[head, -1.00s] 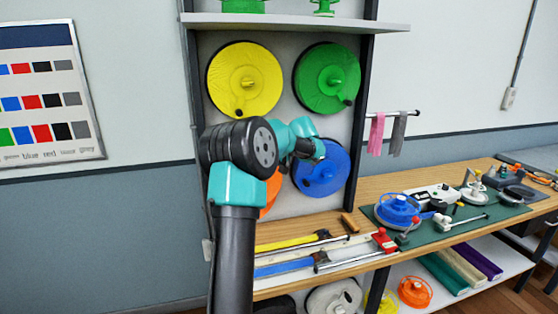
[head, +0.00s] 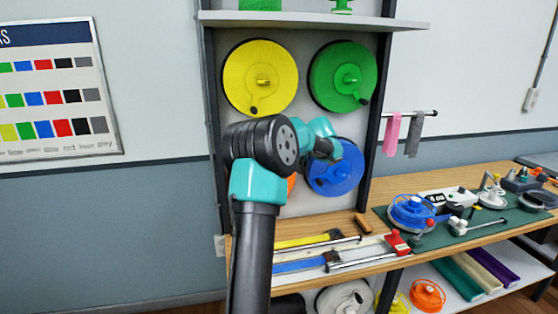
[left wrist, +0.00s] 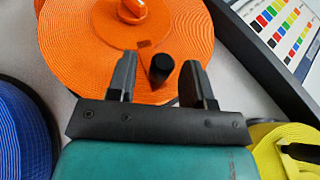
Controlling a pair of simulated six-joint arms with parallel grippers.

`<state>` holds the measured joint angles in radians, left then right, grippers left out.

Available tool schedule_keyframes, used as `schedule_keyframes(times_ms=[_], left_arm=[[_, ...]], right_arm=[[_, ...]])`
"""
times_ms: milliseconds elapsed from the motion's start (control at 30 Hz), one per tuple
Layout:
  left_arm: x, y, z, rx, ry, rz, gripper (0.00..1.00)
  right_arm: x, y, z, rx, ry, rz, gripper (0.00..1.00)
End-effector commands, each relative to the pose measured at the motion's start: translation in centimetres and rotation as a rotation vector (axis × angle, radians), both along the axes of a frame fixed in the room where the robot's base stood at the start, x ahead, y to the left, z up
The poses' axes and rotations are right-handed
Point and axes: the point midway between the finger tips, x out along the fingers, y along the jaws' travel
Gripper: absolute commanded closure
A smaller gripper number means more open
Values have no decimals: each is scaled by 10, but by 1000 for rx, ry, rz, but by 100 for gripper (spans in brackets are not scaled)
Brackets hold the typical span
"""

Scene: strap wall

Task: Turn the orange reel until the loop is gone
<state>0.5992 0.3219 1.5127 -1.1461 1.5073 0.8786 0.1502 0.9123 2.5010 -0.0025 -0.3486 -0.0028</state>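The orange reel (left wrist: 90,55) fills the upper middle of the left wrist view, flat on the pale wall board. It has an orange hub (left wrist: 133,10) and a black crank knob (left wrist: 161,68). My left gripper (left wrist: 159,62) is open, its fingers on either side of the knob with a gap showing on both sides. In the head view my left arm hides nearly all of the orange reel; a sliver (head: 291,183) shows, and the gripper is hidden. No loop is visible. My right gripper is in neither view.
A yellow reel (head: 280,75), a green reel (head: 332,70) and a blue reel (head: 327,180) hang on the same board. A shelf (head: 300,19) juts out above. A workbench (head: 375,228) with tools stands below and to the right.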

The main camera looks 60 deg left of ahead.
Motion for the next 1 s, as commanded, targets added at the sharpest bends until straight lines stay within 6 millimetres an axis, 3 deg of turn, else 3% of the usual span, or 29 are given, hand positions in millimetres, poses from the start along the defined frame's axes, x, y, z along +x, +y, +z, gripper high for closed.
schedule_keyframes(times_ms=[467,1000], left_arm=[[8,-7,10,3,-1,-2,52],[63,-61,72,2,-3,-3,52]], right_arm=[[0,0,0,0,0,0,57],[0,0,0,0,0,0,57]])
